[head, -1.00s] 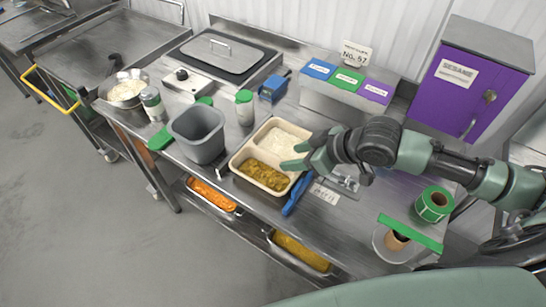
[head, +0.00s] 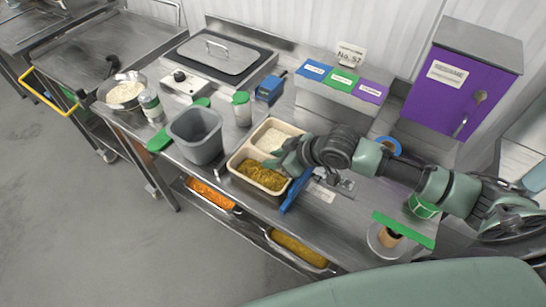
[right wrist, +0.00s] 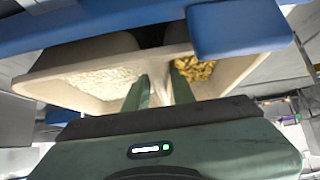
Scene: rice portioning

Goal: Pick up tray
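The tray (head: 233,164) is a beige, two-compartment container on the steel counter. It holds white rice (head: 275,137) in the far compartment and a yellow-brown food (head: 260,174) in the near one. My right gripper (head: 278,160) is at the tray's right side, over the wall between the compartments. In the right wrist view, its two green fingers (right wrist: 160,88) stand apart, one on each side of that beige divider. I cannot tell whether they press on it. The tray appears to rest on the counter. My left gripper is not in view.
A blue-handled tool (head: 297,190) lies against the tray's right side; blue parts also cross the wrist view (right wrist: 240,28). A grey bin (head: 196,135) stands close on the left. A shaker (head: 242,108) and a dispenser box (head: 342,82) stand behind.

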